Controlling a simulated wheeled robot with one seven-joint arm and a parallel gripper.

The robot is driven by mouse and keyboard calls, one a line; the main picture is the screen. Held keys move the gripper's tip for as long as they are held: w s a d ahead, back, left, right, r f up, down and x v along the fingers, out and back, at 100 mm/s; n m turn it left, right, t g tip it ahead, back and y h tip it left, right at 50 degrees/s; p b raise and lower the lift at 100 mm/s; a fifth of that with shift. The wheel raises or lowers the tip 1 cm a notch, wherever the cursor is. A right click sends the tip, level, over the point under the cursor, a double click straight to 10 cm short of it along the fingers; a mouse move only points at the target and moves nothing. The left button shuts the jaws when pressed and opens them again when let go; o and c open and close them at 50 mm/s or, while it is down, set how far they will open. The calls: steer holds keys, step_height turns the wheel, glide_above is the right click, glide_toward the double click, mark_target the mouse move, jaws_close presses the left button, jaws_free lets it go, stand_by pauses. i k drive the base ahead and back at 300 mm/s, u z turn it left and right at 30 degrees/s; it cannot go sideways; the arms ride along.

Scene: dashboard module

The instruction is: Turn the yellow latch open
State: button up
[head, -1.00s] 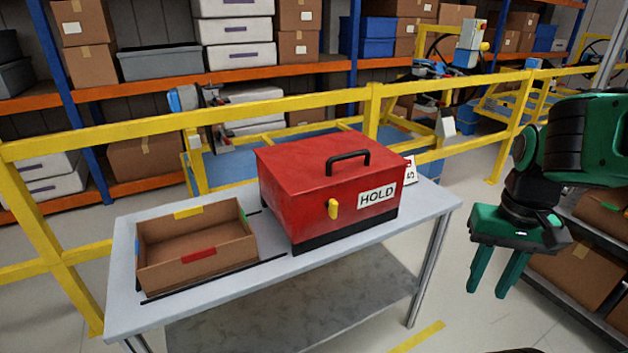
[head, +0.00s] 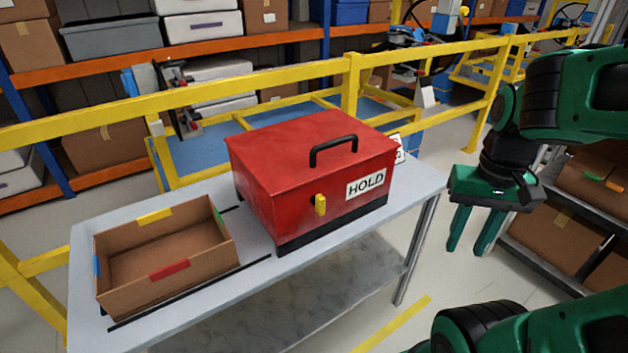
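The yellow latch (head: 320,205) is a small upright tab on the front face of a red box (head: 262,198). The box has a black handle on its lid, a black base and a white HOLD label (head: 366,184) to the right of the latch. The lid is closed. My gripper (head: 467,248) hangs to the right of the table with its two green fingers pointing down. The fingers are apart with nothing between them. It is well clear of the box and the latch.
The box stands on a grey table (head: 402,205). An open brown tray (head: 160,292) with coloured tabs sits at the table's left. A yellow railing (head: 200,108) runs behind the table. Shelves with cardboard boxes (head: 560,238) stand at the right. The floor in front is partly clear.

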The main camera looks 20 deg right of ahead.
mark_target(318, 201)
steer(key=u, duration=0.85)
steer(key=k, duration=1.5)
steer(key=z, duration=0.85)
steer(key=i, duration=0.5)
